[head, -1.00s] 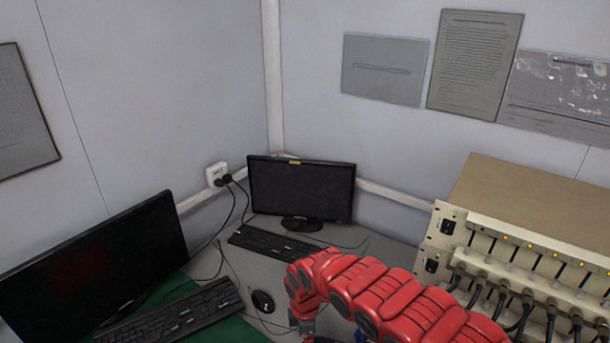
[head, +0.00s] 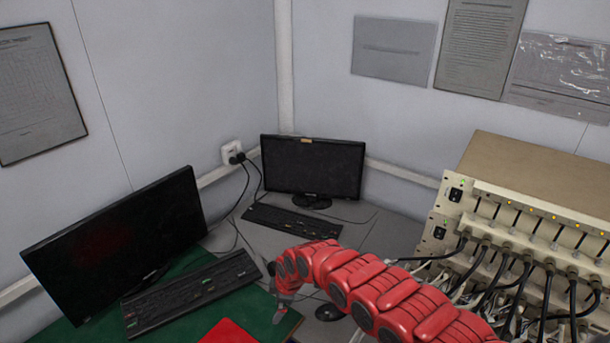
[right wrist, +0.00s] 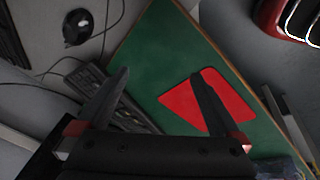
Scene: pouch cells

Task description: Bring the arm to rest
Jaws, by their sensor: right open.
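My right arm (head: 385,290) is red and comes in from the lower right in the head view, curving over the desk. My right gripper (right wrist: 160,78) shows in the right wrist view with its two dark fingers wide apart and nothing between them. It is above the desk, over the green mat (right wrist: 150,60). One finger overlaps a red pad (right wrist: 230,92) in that view; I cannot tell the height between them. My left gripper is not in view.
Two monitors (head: 120,245) (head: 312,167) and two keyboards (head: 190,293) (head: 295,221) stand on the desk. A mouse (right wrist: 77,27) lies near the mat. A beige rack (head: 540,190) with several cables is at the right, close to my arm.

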